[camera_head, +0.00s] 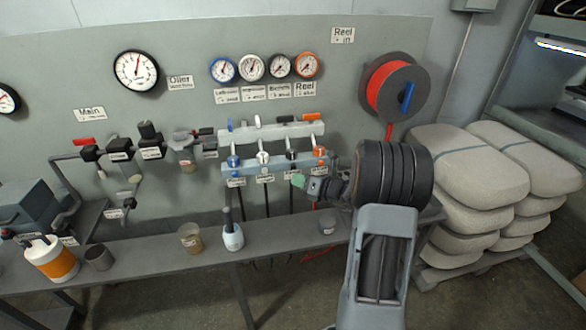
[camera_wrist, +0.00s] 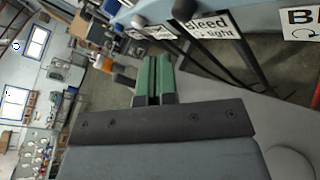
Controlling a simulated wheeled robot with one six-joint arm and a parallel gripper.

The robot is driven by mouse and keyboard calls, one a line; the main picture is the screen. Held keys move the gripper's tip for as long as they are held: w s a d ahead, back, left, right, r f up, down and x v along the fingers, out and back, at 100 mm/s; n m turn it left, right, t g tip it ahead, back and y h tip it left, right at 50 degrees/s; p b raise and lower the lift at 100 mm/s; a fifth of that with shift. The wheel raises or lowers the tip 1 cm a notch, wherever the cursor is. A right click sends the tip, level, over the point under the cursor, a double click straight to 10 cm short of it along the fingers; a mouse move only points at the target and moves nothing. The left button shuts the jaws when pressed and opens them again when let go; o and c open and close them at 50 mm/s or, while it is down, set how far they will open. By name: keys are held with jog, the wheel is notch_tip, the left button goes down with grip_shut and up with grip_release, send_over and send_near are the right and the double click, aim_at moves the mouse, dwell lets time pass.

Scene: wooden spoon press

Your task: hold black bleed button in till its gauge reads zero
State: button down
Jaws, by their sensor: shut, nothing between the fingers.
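The black bleed button (camera_head: 292,155) is on the lower blue-grey manifold bar, between a white button (camera_head: 263,157) and an orange button (camera_head: 319,153). My gripper (camera_head: 299,181) has green fingertips held together, empty, just below the black button and apart from it. In the wrist view the shut green fingers (camera_wrist: 153,80) point up the picture. A black knob (camera_wrist: 184,9), seemingly that button, shows beyond them above a "Bleed" label (camera_wrist: 207,36). The black-rimmed gauge (camera_head: 280,66) is third in the row of small gauges; its needle is off vertical, and its value is too small to read.
A red hose reel (camera_head: 394,86) hangs right of the manifold. A bench (camera_head: 175,256) below carries a spray bottle (camera_head: 233,237), a jar (camera_head: 190,238) and an orange-white container (camera_head: 51,258). Stacked sacks (camera_head: 466,165) stand at right. Hoses hang below the manifold.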

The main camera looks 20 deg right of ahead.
jog(key=shift+s+a, duration=0.2)
jog(key=shift+s, duration=0.65)
jog(key=shift+s+a, duration=0.15)
jog(key=shift+s, duration=0.7)
jog(key=s+a+f+n+g+p, duration=0.1)
jog(key=s+a+n+g, duration=0.1)
jog(key=s+n+g, duration=0.35)
jog(key=s+a+f+n+g+h, duration=0.1)
jog(key=s+a+n+g, duration=0.15)
jog(key=n, duration=0.55)
jog(key=s+a+f+n+g+p, duration=0.1)
jog(key=s+a+n+g, duration=0.25)
jog(key=n, duration=0.25)
jog(key=s+a+r+n+t+h+p, duration=0.1)
jog(key=s+a+r+n+h+p, duration=0.1)
jog(key=s+r+n+h, duration=0.6)
jog(key=shift+s+a+r+n+p, duration=0.2)
jog(key=shift+a+r+n+p, duration=0.3)
jog(key=shift+r+n, duration=2.85)
